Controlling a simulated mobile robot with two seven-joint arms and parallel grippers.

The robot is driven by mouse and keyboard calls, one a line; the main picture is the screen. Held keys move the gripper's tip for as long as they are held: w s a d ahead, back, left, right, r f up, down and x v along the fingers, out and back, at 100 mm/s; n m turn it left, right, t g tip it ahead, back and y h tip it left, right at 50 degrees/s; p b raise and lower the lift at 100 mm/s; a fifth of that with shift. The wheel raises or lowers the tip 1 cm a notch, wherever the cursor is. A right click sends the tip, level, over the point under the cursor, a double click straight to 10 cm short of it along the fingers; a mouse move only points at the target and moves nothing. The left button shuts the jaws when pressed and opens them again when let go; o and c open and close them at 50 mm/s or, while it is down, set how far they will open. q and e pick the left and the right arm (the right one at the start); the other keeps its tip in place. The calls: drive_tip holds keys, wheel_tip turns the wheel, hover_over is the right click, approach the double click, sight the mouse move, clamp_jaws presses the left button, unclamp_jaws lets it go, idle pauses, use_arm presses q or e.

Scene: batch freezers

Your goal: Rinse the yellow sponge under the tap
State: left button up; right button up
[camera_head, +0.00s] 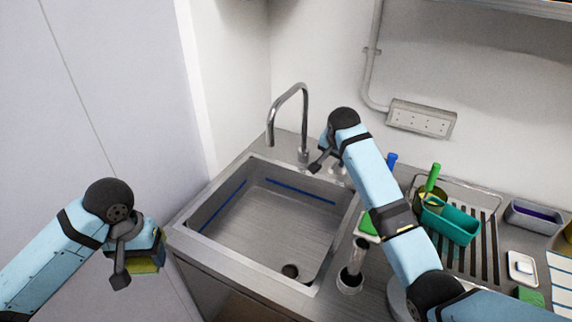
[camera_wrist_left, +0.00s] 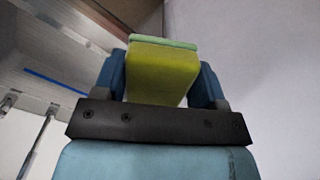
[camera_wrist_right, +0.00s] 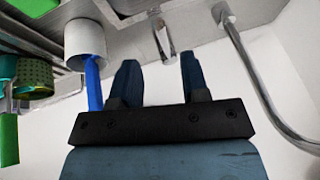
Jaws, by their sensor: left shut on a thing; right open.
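The yellow sponge (camera_head: 152,262) has a green layer and is held in my left gripper (camera_head: 138,262), outside the sink's left front edge. The left wrist view shows the sponge (camera_wrist_left: 160,70) squeezed between both fingers. The steel sink (camera_head: 262,222) looks empty, with a round drain near its front. The tap (camera_head: 303,115) stands behind the sink with its spout curved over the basin; no water shows. My right gripper (camera_head: 325,160) is open beside the tap base. In the right wrist view a chrome lever (camera_wrist_right: 163,40) shows just beyond the open fingers (camera_wrist_right: 158,68), apparently untouched.
Right of the sink are a teal container (camera_head: 452,222), a green-handled brush (camera_head: 433,176), a ribbed drainer (camera_head: 488,245) and a blue handle (camera_head: 391,160) in a white cup (camera_wrist_right: 86,40). A steel tube (camera_head: 352,262) stands by the sink's right front edge. A wall is close at left.

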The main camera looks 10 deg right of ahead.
sight(333, 168)
drive_tip(key=x, duration=0.9)
clamp_jaws()
